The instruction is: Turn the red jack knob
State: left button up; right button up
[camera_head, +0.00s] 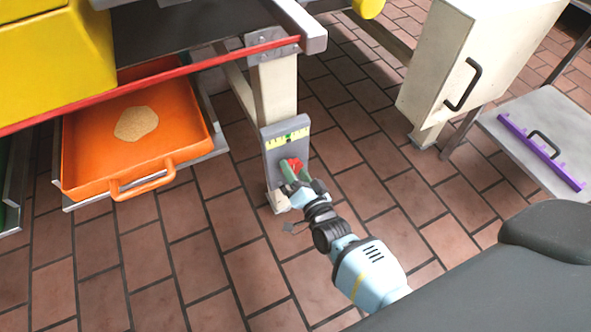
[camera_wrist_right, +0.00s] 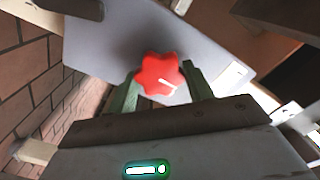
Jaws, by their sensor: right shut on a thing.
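The red jack knob (camera_head: 295,163) sits on a grey jack plate (camera_head: 271,153) fixed low on a cream leg. A yellow and green gauge strip (camera_head: 287,138) is above the knob on the same plate. My right gripper (camera_head: 290,173) is at the knob with its green fingers on either side of it. In the right wrist view, the lobed red knob (camera_wrist_right: 159,73), with a white mark, lies between the two fingers, and the grey plate (camera_wrist_right: 110,40) is behind it. My right gripper is shut on the knob. My left gripper is not in view.
An orange drawer tray (camera_head: 190,150) with a beige round patch is open at the left, under a red-edged table (camera_head: 215,62). A cream cabinet (camera_head: 440,60) with a black handle and a grey panel with a purple strip (camera_head: 530,140) stand right. Brick-tiled floor is clear between.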

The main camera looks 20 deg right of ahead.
jog(key=shift+n, duration=0.3)
dwell(0.4)
jog(key=o, duration=1)
jog(key=s+p, duration=0.2)
jog(key=s, duration=0.6)
jog(key=shift+d, duration=0.15)
